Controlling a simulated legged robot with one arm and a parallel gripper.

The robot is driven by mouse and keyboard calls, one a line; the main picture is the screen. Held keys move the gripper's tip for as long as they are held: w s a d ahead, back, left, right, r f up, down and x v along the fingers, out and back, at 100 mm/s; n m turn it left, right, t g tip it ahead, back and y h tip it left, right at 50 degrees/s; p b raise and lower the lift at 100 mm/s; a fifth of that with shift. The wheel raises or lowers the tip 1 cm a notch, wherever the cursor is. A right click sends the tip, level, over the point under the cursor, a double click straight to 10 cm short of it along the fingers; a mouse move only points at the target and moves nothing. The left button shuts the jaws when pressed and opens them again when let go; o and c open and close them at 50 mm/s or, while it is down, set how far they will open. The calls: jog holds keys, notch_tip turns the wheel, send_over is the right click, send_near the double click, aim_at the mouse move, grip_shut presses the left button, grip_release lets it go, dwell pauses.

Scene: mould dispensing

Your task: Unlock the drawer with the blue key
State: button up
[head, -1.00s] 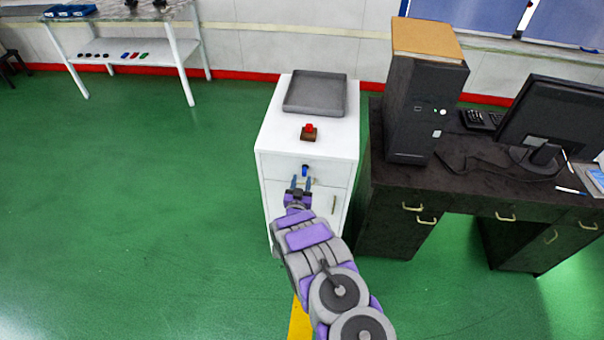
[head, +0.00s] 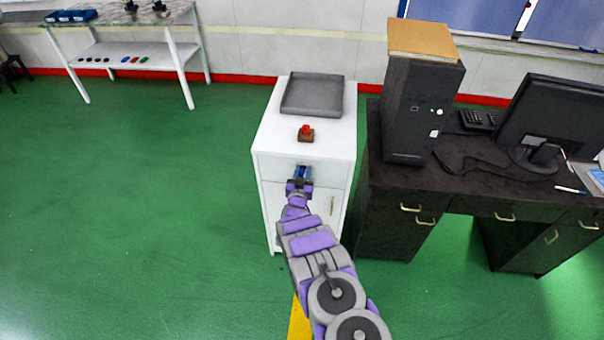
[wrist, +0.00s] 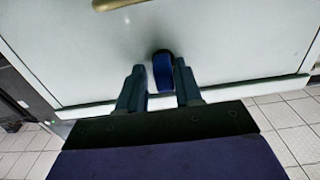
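The blue key (wrist: 163,70) sticks out of the front of the white cabinet, near the top. My gripper (head: 303,172) is at the cabinet front, in line with the key. In the wrist view, its two fingers (wrist: 158,82) stand on either side of the key. A small gap shows on the left of the key; the right finger is very close, and I cannot tell if it touches. The drawer front (head: 275,168) is flush with the cabinet. The keyhole is hidden behind the key.
A grey tray (head: 312,95) and a red button on a brown base (head: 306,133) sit on the cabinet top. A brass handle (head: 332,205) is on the lower front. A dark desk (head: 390,225) stands close on the right. Green floor on the left is clear.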

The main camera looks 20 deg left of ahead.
jog(key=shift+a+f, duration=0.1)
jog(key=shift+a, duration=0.25)
grip_shut()
jog(key=shift+n, duration=0.4)
jog(key=n, duration=0.4)
jog(key=shift+s+a+f+b, duration=0.1)
jog(key=shift+b, duration=0.3)
jog(key=n, duration=0.5)
jog(key=shift+a+f+n+b, duration=0.1)
jog(key=shift+a+n+b, duration=0.1)
jog(key=shift+n+b, duration=0.15)
jog(key=n, duration=0.4)
jog(key=shift+s+f+n, duration=0.1)
jog(key=shift+f+n, duration=0.05)
jog(key=shift+n, duration=0.1)
jog(key=shift+a+f+n, duration=0.1)
jog(key=shift+f+n, duration=0.05)
jog(key=shift+n, duration=1.35)
